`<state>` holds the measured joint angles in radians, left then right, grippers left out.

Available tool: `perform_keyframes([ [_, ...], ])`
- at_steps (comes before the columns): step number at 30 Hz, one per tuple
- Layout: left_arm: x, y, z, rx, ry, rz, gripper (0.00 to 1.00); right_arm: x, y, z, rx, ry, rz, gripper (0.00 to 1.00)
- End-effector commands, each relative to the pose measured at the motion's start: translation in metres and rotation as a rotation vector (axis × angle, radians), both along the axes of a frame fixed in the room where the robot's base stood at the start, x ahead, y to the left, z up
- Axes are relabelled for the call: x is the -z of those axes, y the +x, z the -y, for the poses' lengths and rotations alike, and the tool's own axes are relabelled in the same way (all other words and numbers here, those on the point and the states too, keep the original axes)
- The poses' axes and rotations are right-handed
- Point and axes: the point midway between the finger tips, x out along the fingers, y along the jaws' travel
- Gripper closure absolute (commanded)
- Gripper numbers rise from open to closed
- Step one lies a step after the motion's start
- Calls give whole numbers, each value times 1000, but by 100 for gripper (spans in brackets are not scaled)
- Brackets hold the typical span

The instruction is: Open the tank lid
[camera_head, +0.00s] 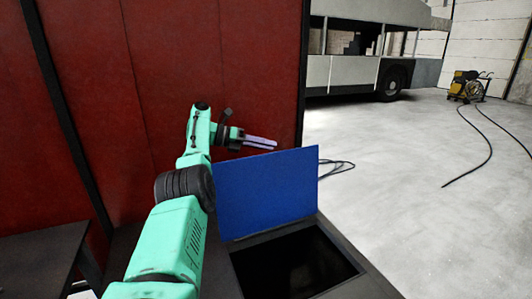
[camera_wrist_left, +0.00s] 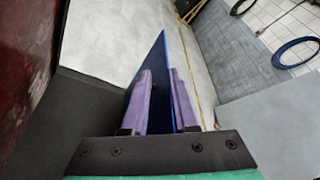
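The blue tank lid (camera_head: 266,190) stands raised and nearly upright at the back edge of the dark tank opening (camera_head: 295,262). My left gripper (camera_head: 275,144) is just above and behind the lid's top edge in the head view, its purple fingers pointing right. In the left wrist view, the fingers (camera_wrist_left: 160,75) are apart, with a gap between them. The lid (camera_wrist_left: 158,65) shows almost edge-on there, in line with this gap; I cannot tell whether a finger touches it. My right gripper is not in view.
A dark red panel wall (camera_head: 100,100) rises behind and left of my arm. A dark table (camera_head: 40,255) stands at the lower left. Black cable (camera_head: 335,167) lies behind the lid. The pale floor (camera_head: 400,190) on the right is mostly clear, with a bus (camera_head: 365,70) beyond.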

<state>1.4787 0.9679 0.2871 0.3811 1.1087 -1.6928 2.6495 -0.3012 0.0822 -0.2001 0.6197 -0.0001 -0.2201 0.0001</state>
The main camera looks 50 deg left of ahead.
Motion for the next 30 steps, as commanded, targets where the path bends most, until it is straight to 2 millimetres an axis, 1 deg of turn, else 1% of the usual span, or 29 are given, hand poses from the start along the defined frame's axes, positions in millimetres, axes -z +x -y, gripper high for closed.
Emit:
perform_keyframes([
  [1, -23, 0, -1, -1, 1, -1, 73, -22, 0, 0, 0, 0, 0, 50],
  [5, -58, 0, 0, 0, 1, 0, 73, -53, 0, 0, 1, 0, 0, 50],
  [9, -96, 0, 0, 1, 0, -1, 73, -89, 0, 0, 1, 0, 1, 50],
  [13, -124, 0, 0, 1, 0, -2, 73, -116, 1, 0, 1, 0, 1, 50],
  [15, -133, 1, 0, 0, -1, -1, 73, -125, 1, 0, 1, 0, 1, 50],
  [18, -139, 1, 0, 1, -1, -1, 73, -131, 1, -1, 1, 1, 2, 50],
  [30, -137, 1, 1, 1, 0, 0, 73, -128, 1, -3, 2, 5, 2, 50],
])
